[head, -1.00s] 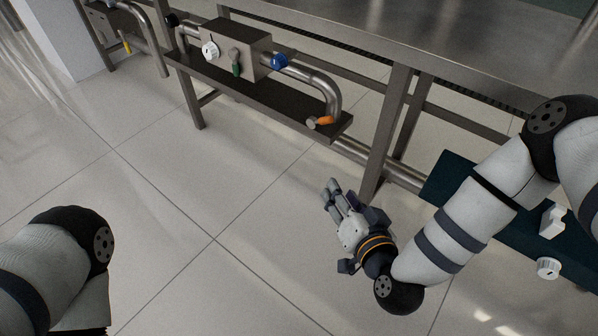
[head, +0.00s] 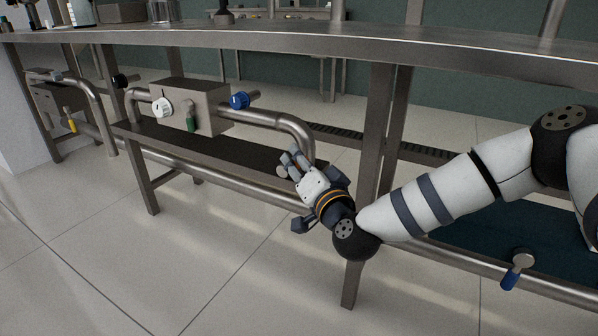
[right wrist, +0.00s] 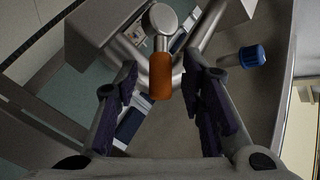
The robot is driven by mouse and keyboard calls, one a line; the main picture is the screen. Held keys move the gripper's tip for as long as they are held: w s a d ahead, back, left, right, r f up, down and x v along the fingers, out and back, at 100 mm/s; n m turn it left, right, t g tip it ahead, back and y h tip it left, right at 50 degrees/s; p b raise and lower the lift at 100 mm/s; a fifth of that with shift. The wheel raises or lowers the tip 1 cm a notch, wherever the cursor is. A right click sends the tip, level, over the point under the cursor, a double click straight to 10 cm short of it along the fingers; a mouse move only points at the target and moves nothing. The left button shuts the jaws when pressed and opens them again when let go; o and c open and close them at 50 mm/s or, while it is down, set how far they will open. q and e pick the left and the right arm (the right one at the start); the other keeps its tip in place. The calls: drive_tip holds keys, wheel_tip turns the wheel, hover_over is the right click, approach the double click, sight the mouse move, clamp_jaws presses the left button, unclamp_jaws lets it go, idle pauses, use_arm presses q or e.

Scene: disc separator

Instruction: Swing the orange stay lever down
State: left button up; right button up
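The orange stay lever (right wrist: 161,76) shows in the right wrist view as an orange grip on a grey stem from a round metal hub (right wrist: 159,19). Its grip lies between the two spread fingers of my right gripper (right wrist: 163,68), with a visible gap on both sides. In the head view my right gripper (head: 291,158) is at the right end of the pipe assembly. It hides the orange grip there; only the round metal hub (head: 282,171) shows beside the fingers. My left gripper is in no view.
A bent pipe (head: 285,124) runs above a dark shelf (head: 220,150). A table leg (head: 372,140) stands right behind my right wrist. A blue-handled valve (head: 515,272) is lower right.

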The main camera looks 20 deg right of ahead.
drive_tip(key=shift+w, duration=0.25)
clamp_jaws()
drive_tip(key=f+m+t+b, duration=0.2)
drive_tip(key=b, duration=0.1)
drive_tip(key=shift+s+d+f+m+t+h, duration=0.2)
drive_tip(key=shift+s+m+t+h, duration=0.1)
drive_tip(key=shift+h, duration=0.1)
drive_tip(key=shift+r+m+b, duration=0.15)
drive_tip(key=shift+m+b, duration=0.15)
drive_tip(key=shift+b, duration=0.05)
drive_tip(key=shift+s+r, duration=0.1)
drive_tip(key=shift+r, duration=0.05)
unclamp_jaws()
